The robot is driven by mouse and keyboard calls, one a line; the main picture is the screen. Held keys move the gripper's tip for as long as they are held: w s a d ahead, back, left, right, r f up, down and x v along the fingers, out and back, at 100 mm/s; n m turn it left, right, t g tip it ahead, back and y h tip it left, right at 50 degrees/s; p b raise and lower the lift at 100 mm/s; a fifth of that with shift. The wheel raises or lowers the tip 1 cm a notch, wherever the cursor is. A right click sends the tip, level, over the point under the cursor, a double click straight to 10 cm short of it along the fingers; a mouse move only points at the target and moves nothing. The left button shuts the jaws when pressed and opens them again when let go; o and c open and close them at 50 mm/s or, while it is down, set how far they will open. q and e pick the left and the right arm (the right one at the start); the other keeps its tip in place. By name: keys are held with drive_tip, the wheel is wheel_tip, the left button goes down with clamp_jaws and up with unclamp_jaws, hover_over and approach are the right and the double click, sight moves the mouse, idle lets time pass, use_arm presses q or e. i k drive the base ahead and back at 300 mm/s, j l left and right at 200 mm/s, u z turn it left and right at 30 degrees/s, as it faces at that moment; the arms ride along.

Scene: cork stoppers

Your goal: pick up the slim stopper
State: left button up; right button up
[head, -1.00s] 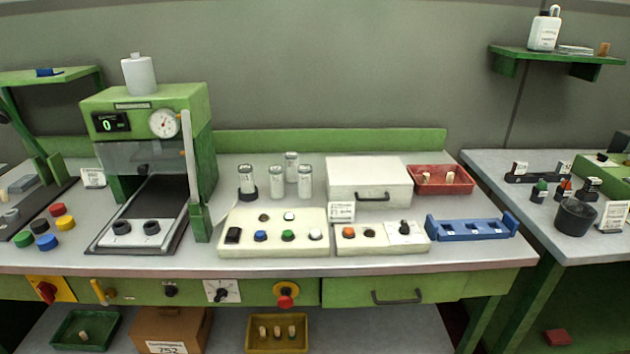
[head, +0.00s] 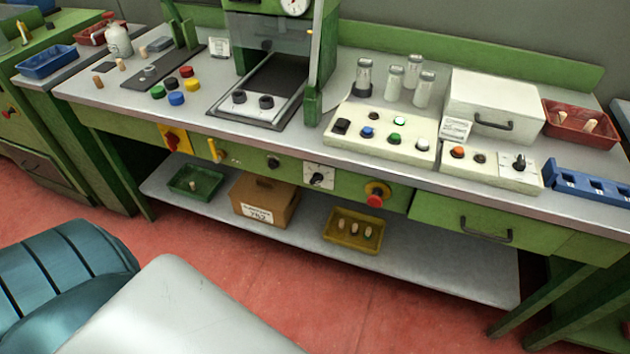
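Several small cork stoppers show in the head view; which one is the slim stopper I cannot tell at this size. Pale stoppers (head: 355,232) stand in a yellow tray on the lower shelf. One stopper (head: 193,185) is in a green tray on the same shelf. Two stoppers (head: 590,125) are in the red tray at the right of the bench top. Stopper-like pieces (head: 98,82) also stand on the bench's left end. Neither of my grippers is in view.
The yellow tray (head: 326,238), a cardboard box (head: 262,213) and the green tray (head: 176,187) sit on the low shelf (head: 440,277) beneath the bench. The bench top holds a press, control boxes (head: 353,141) and vials (head: 394,82). Red floor (head: 310,325) lies in front.

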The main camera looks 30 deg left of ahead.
sight(144, 53)
drive_tip(key=u, duration=0.7)
drive_tip(key=i+j+u, duration=0.2)
drive_tip(key=j+u, duration=0.2)
drive_tip(key=i+j+u, duration=0.2)
drive_tip(key=u, duration=0.25)
drive_tip(key=i+j+u, duration=0.4)
drive_tip(key=i+j, duration=0.1)
drive_tip(key=i, duration=0.15)
